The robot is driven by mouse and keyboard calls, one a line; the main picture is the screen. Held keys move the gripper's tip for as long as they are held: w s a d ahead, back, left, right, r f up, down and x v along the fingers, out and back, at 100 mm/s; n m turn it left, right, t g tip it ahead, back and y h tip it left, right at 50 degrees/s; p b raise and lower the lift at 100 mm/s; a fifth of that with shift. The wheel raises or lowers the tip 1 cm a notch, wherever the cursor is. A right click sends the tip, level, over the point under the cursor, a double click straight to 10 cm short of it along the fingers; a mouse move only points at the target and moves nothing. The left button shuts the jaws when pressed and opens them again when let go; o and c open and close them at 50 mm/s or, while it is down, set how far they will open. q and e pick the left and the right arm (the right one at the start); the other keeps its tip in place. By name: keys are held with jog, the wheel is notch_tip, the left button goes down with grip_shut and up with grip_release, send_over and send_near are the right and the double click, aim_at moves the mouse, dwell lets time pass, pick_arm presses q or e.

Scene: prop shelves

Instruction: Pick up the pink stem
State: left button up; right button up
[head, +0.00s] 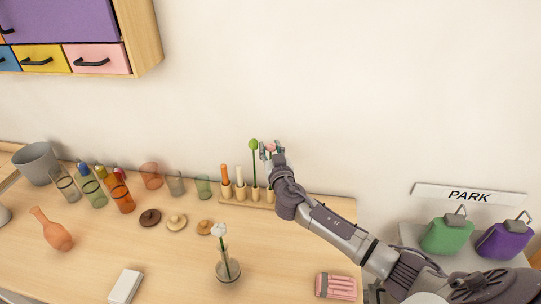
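The pink stem's round pink head (270,147) shows at the fingertips of my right gripper (271,151). The gripper's fingers stand on either side of the head; whether they press on it is too small to tell. The stem's lower part is hidden behind my gripper and arm. Just left of it, a stem with a green head (253,145) stands upright in a wooden rack (238,204). An orange stick (225,174) and a pale stick (239,177) stand further left in the same rack. My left gripper is not in view.
Several coloured glass cylinders (122,198) and a grey pot (37,162) stand at the left. A vase with a white flower (228,270) stands in front of the rack. A pink case (336,286) lies below my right arm. Green (446,234) and purple (503,240) containers stand right.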

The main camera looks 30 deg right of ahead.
jog(key=c, duration=0.4)
jog(key=shift+c, duration=0.2)
